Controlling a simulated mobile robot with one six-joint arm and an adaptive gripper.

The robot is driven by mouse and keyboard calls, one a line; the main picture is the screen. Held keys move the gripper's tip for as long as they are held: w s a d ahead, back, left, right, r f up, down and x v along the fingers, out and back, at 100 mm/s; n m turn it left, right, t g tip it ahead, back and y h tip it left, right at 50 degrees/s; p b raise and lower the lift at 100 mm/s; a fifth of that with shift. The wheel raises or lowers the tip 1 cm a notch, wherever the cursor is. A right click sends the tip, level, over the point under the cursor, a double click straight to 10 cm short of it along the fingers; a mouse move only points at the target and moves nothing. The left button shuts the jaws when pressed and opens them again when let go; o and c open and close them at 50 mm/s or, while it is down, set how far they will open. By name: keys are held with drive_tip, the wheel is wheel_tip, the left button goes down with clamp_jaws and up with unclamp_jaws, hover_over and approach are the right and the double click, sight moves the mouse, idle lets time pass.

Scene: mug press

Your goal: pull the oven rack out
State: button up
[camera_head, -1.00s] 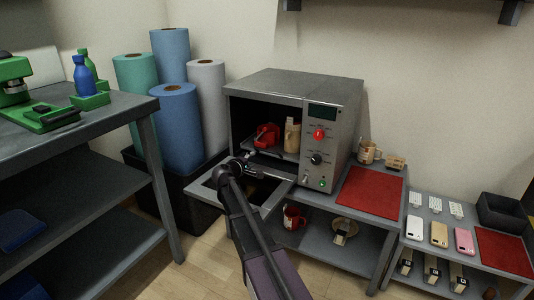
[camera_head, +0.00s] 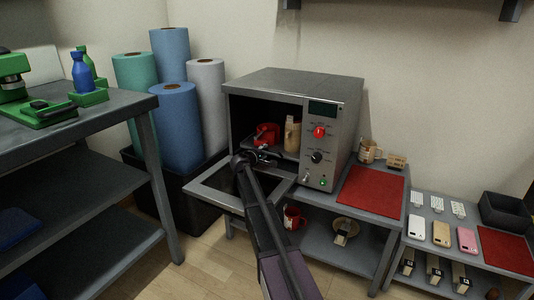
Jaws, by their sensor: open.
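The oven (camera_head: 297,79) is a grey box with a control panel on its right side. Its door (camera_head: 212,190) is folded down and open. The rack (camera_head: 285,154) shows inside only in part, with a red mug-like item (camera_head: 267,135) and a beige item (camera_head: 292,136) on it. My gripper (camera_head: 266,156) is open at the oven's mouth, near the rack's front. My arm and the small size of the fingers hide whether they touch the rack.
A grey shelf unit bears the oven, a red mat (camera_head: 371,191) and a beige mug (camera_head: 369,151). A red mug (camera_head: 294,218) stands on its lower shelf. A dark bin of rolls (camera_head: 178,131) and a workbench (camera_head: 75,128) are at left.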

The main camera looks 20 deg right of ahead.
drive_tip(key=shift+x, duration=1.3)
clamp_jaws()
